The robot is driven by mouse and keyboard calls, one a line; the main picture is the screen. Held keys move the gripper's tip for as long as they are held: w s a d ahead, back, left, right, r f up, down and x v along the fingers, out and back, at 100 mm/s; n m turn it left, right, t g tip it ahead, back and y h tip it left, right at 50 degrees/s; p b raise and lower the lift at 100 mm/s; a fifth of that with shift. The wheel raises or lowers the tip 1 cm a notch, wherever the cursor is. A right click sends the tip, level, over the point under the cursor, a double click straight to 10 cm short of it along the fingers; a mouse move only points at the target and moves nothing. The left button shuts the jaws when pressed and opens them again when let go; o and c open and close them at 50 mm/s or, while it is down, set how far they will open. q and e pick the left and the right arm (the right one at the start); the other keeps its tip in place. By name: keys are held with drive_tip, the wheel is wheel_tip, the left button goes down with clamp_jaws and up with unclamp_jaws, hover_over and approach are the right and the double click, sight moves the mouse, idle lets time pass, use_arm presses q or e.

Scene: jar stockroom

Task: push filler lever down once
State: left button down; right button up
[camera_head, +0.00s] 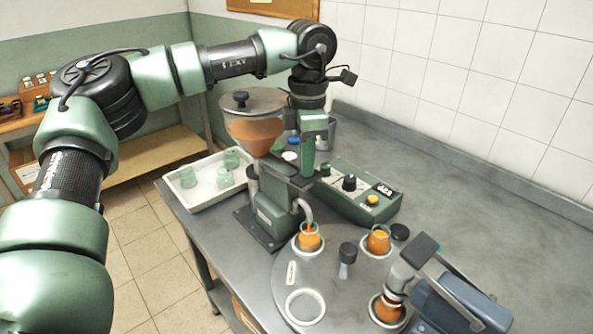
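The filler (276,205) stands on the grey table, with a hopper (254,133) of orange filling on top and a curved metal spout (305,209). An open glass jar (309,238) with orange filling stands under the spout on the round turntable (330,275). My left arm reaches over from the left, and my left gripper (308,160) points down just right of the hopper, at the filler's top. The dark lever (294,177) is partly hidden by it; I cannot tell whether they touch. The finger gap is not clear. My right gripper is not in view.
A green control box (360,193) stands behind the turntable. A white tray (200,201) with glass jars is at the left table edge. Another filled jar (378,240) and a blue-grey device (455,295) over a third jar are at right. The table's right side is clear.

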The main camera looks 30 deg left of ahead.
sight(307, 180)
use_arm(q)
drive_tip(key=shift+s+d+f+b, duration=0.1)
drive_tip(key=shift+f+b, duration=1.25)
drive_tip(key=shift+f, duration=0.9)
drive_tip(key=shift+r, duration=0.15)
drive_tip(key=shift+r+p, duration=2.4)
drive_tip(key=shift+r, duration=0.75)
wheel_tip(307, 180, up, 5)
drive_tip(key=p, duration=0.3)
drive_tip(key=shift+p, duration=0.4)
drive_tip(key=shift+f, duration=0.1)
